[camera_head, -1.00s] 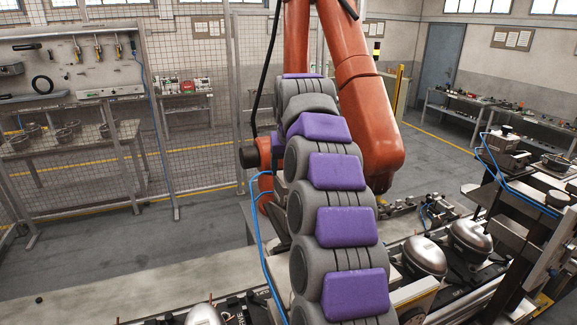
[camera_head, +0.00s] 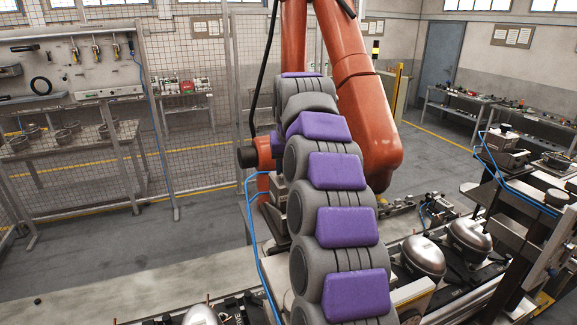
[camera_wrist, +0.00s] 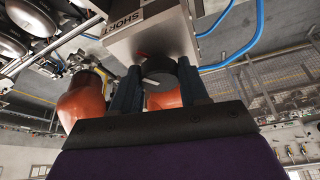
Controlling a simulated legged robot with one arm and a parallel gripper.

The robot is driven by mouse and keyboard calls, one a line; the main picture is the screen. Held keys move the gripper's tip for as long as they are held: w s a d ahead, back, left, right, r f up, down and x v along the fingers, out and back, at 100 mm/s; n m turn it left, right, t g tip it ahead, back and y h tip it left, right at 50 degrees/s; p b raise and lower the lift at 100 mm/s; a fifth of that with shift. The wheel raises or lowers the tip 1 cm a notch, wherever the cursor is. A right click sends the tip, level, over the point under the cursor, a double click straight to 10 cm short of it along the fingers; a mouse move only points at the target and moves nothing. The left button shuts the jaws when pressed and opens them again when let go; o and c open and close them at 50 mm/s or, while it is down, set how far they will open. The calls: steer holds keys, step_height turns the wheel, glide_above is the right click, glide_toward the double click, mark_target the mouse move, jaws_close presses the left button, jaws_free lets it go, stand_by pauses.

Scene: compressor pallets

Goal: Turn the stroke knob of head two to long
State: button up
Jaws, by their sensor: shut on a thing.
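In the wrist view a dark round knob (camera_wrist: 158,77) sits under a pale metal block (camera_wrist: 158,32) lettered SHORT. A small red mark shows at the knob's edge, and a pale bar crosses its face. My gripper (camera_wrist: 160,69) has its two dark fingers on either side of the knob and is shut on it. No lettering for long can be read. In the head view my grey and purple arm hides my gripper and the knob.
An orange robot arm (camera_head: 362,110) stands behind my arm. Blue hoses (camera_head: 253,235) run close to its left side. Silver compressors (camera_head: 423,256) sit on the right. A mesh fence (camera_head: 190,130) and bench stand at the left; the floor between is clear.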

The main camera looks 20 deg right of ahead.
steer(key=m+h, duration=0.1)
steer(key=m, duration=0.3)
steer(key=shift+m+g+h+b, duration=0.35)
steer(key=shift+m+g+h, duration=0.05)
steer(key=m, duration=0.1)
steer(key=m+p, duration=0.1)
steer(key=shift+a+r+m+g+h, duration=0.1)
steer(key=shift+r+m+g+h, duration=0.05)
steer(key=shift+m+g+h, duration=0.2)
steer(key=m+p, duration=0.1)
steer(key=m+g+p, duration=0.1)
steer(key=m+p, duration=0.1)
steer(key=shift+w+r+m+h+p, duration=0.1)
steer(key=shift+r+m+h+p, duration=0.15)
steer(key=shift+h+p, duration=0.1)
steer(key=m+g+p, duration=0.1)
steer(key=m+p, duration=0.2)
steer(key=p, duration=0.1)
steer(key=shift+f+m+g+p, duration=0.15)
steer(key=shift+m+g+p, duration=0.3)
steer(key=shift+p, duration=0.3)
steer(key=shift+f+m, duration=0.1)
steer(key=shift+m, duration=0.25)
